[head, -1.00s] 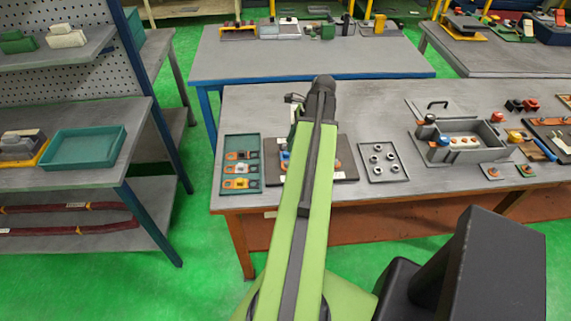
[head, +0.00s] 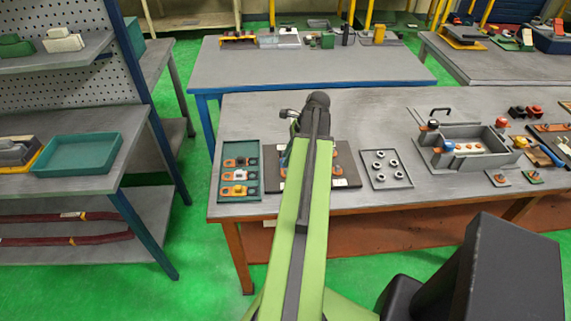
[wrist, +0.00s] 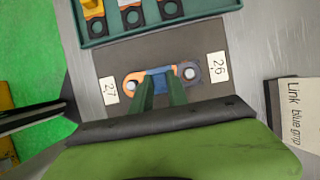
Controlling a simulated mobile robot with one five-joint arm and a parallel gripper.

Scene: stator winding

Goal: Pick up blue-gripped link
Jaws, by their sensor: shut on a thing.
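In the wrist view, my gripper (wrist: 164,92) has its two green fingers shut on the blue middle of a small link (wrist: 161,80). The link has an orange left end and a dark right end, each with a bright round centre. It lies across the dark board (wrist: 115,58), between labels 27 and 26. I cannot tell whether it touches the board. In the head view, my arm hides the gripper and most of the link area; the board (head: 345,177) shows beside the arm.
A teal tray (head: 226,185) with several links lies left of the board; it also shows in the wrist view (wrist: 87,40). A plate of nuts (head: 375,184) lies to the right, then a grey open box (head: 450,160). A "Link blue grip" label (wrist: 296,115) is at right.

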